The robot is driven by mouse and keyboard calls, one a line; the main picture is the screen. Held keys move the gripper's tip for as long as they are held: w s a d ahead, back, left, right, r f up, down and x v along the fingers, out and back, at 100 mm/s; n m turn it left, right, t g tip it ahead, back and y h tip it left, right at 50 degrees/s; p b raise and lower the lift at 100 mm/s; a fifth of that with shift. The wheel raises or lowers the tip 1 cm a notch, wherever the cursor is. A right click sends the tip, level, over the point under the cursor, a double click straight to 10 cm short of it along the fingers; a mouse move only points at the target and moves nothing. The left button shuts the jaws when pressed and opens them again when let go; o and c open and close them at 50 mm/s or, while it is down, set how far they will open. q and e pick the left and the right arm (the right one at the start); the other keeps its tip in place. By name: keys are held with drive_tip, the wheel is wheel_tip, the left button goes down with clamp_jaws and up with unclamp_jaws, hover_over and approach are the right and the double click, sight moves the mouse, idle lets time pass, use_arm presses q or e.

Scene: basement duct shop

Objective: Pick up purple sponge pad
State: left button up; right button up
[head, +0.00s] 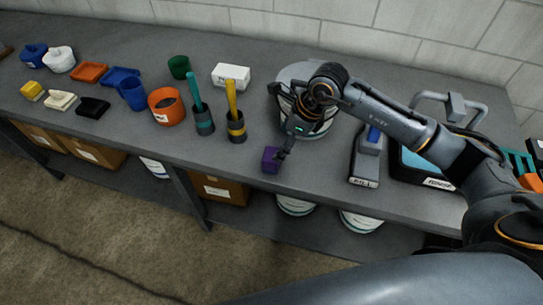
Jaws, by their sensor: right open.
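The purple sponge pad (270,160) is a small dark purple block near the front edge of the grey workbench (215,148). My right gripper (284,140) reaches down from the right with its fingers apart. One fingertip is close to the pad's right side; I cannot tell whether it touches. The pad rests on the bench top. My left gripper is not in the picture.
A large round light-coloured container (318,127) stands behind my right gripper. A yellow-handled tool in a dark cup (236,127) stands left of the pad. A grey tool (367,157) lies to the right. Bench space just around the pad is clear.

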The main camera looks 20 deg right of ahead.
sight(271, 157)
drive_tip(key=x, duration=0.2)
drive_tip(key=shift+a+f, duration=0.2)
drive_tip(key=shift+f, duration=0.15)
drive_tip(key=shift+a+f+p, duration=0.1)
drive_tip(key=shift+f+p, duration=0.1)
drive_tip(key=shift+p, duration=0.35)
drive_tip(key=p+x, duration=0.2)
drive_tip(key=x, duration=0.1)
drive_tip(key=shift+s+a+f, duration=0.1)
drive_tip(key=shift+f, duration=0.25)
drive_tip(key=shift+a+f, duration=0.15)
drive_tip(key=shift+f, duration=0.45)
drive_tip(key=c, duration=1.2)
